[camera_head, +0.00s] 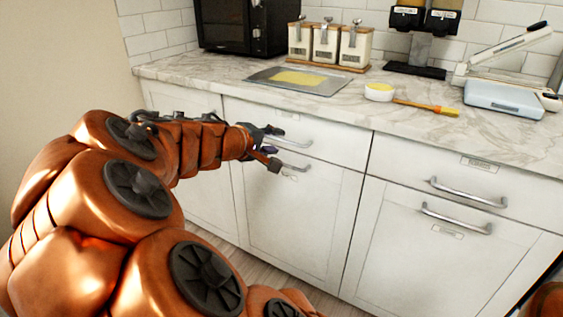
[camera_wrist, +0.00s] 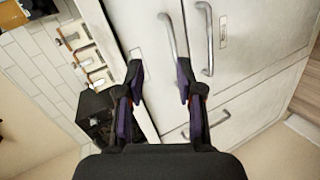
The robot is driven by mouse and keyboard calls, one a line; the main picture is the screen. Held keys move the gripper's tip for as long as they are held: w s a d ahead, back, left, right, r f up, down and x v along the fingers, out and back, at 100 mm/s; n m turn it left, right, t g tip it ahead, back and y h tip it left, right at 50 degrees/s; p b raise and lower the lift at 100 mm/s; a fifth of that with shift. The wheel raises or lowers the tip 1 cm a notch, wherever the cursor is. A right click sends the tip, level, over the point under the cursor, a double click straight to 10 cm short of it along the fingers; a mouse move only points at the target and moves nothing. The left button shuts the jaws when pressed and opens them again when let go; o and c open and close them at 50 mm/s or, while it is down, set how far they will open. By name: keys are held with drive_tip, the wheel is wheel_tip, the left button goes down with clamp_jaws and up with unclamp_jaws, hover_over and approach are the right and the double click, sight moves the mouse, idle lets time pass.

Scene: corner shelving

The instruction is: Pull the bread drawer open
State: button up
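White drawer fronts and doors with bar handles sit under the marble counter; their small labels are too small to read, so I cannot tell which is the bread drawer. My gripper (camera_head: 272,147) is in front of the middle cabinet's upper drawer (camera_head: 335,140). In the wrist view my gripper (camera_wrist: 160,80) is open and empty. The upper drawer's handle (camera_wrist: 168,35) lies ahead of the fingertips, roughly between their lines and apart from them. A lower handle (camera_wrist: 208,38) is just right of it. All fronts look closed.
The right cabinet has an upper handle (camera_head: 468,192) and a lower handle (camera_head: 456,218).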

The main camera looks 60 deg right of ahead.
sight(282, 140)
drive_tip(key=shift+w+d+f+n+t+h+b, duration=0.35)
drive_tip(key=shift+w+d+f+b, duration=0.8)
drive_tip(key=shift+d, duration=1)
drive_tip(key=shift+w+d+f+n+t+h+b, duration=0.1)
drive_tip(key=shift+w+d+f+n+h+b, duration=0.5)
drive_tip(key=shift+d+f+b, duration=1.05)
drive_tip(key=shift+w+d+f+n+t+h+b, duration=0.35)
drive_tip(key=shift+w+d+f+b, duration=1)
drive_tip(key=shift+d, duration=1.25)
drive_tip(key=shift+s+r, duration=0.25)
drive_tip(key=shift+r, duration=0.15)
drive_tip(key=shift+c, duration=0.4)
clamp_jaws()
